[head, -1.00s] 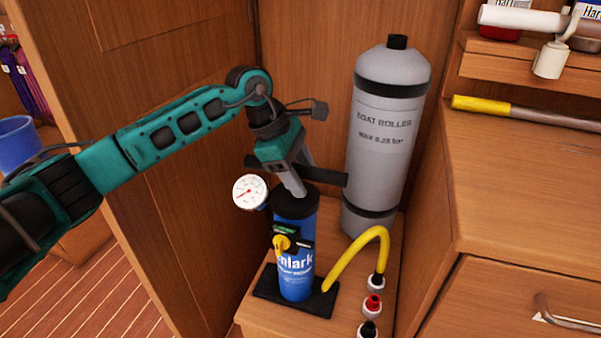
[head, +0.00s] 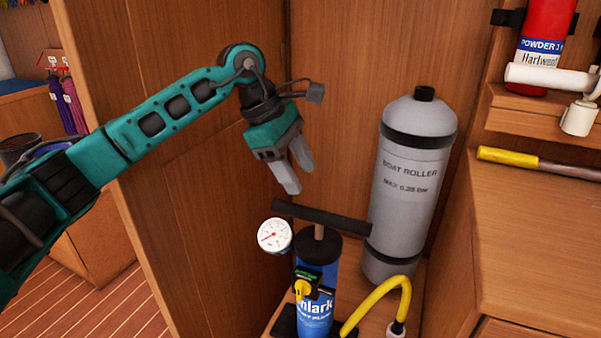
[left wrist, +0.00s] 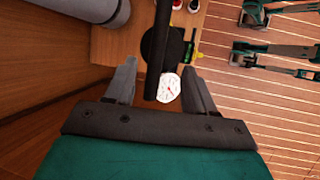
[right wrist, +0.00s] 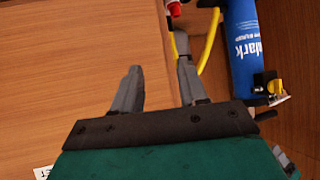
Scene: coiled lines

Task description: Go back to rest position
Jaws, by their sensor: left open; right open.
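My left gripper (head: 291,178) is open and empty in the head view, above and slightly left of the blue pump's black T-handle (head: 322,217). The fingers point down and are apart from the handle. In the left wrist view the fingers (left wrist: 152,84) stand either side of the handle bar and the white gauge, which lie beyond them. My right gripper (right wrist: 158,80) shows only in its own wrist view. It is open with nothing between its fingers, and one finger overlaps the yellow hose (right wrist: 208,45) in the picture.
The blue pump (head: 316,300) with its gauge (head: 275,236) stands on a low wooden shelf. A grey boat roller cylinder (head: 408,185) is behind it to the right. A wooden counter (head: 535,225) with a yellow-handled tool (head: 508,157) is at the right. A wooden panel stands at the left.

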